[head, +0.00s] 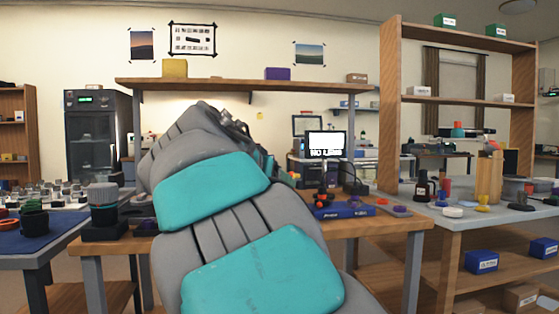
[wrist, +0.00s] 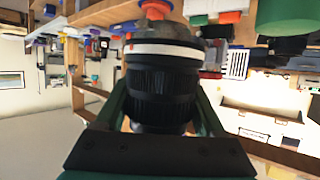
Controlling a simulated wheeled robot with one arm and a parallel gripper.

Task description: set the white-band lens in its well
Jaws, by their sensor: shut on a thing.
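The white-band lens (wrist: 162,92) is a black ribbed barrel with a white ring near its far end and a small red mark beside the ring. In the wrist view it stands between the two green fingers of my gripper (wrist: 161,108), which is shut on it. In the head view my grey and teal arm fills the middle and hides the gripper and this lens. I cannot make out the lens's well in either view.
A grey-topped lens (head: 103,196) stands on a black block on the wooden bench (head: 92,245). A blue tray (head: 343,211) lies right of my arm. The left table (head: 38,257) holds several lenses, and the right table (head: 480,219) is cluttered.

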